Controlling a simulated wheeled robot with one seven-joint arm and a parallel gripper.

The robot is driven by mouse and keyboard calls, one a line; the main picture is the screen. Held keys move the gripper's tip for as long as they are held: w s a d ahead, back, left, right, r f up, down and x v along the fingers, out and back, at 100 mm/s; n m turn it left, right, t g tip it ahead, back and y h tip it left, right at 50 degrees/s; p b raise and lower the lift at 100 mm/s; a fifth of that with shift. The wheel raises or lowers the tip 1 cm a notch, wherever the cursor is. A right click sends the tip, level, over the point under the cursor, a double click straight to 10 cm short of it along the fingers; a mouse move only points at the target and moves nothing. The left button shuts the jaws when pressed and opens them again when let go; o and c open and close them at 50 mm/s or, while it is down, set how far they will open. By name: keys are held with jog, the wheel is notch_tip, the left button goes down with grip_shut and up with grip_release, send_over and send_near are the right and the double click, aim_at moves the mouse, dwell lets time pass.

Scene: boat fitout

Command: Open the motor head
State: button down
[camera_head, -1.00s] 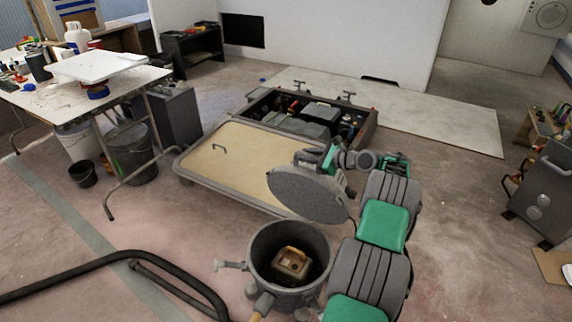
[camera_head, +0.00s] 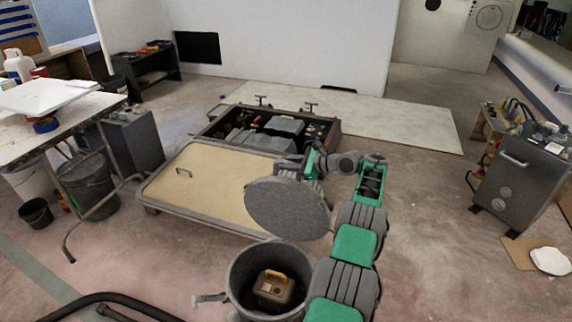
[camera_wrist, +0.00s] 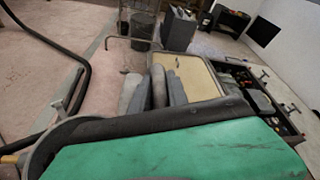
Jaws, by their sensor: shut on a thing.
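A round grey lid (camera_head: 286,209), which I take to be the motor head, stands raised and tilted above a grey drum-shaped housing (camera_head: 238,283). The housing's mouth is uncovered, and a yellowish-brown boxy part (camera_head: 274,288) shows inside it. My gripper (camera_head: 292,170) is at the lid's upper far edge, shut on it. The lid hides most of the fingers, so the exact grip point is hidden. In the wrist view, a green surface and a dark bar fill the foreground, and I cannot make out the fingertips clearly.
A beige hatch panel (camera_head: 205,188) lies behind the housing, next to an open engine bay (camera_head: 262,132). A cluttered table (camera_head: 60,125) and buckets stand at left. A grey cabinet (camera_head: 520,185) stands at right. Black tubing (camera_head: 110,302) lies front left.

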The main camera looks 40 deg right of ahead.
jog(key=shift+a, duration=0.15)
jog(key=c, duration=1.3)
grip_release()
jog(key=shift+w, duration=0.1)
jog(key=shift+s+d+r, duration=0.15)
jog(key=shift+s+d, duration=0.05)
jog(key=shift+s, duration=0.15)
jog(key=p+v, duration=0.1)
jog(key=v, duration=0.6)
jog(key=shift+r, duration=0.1)
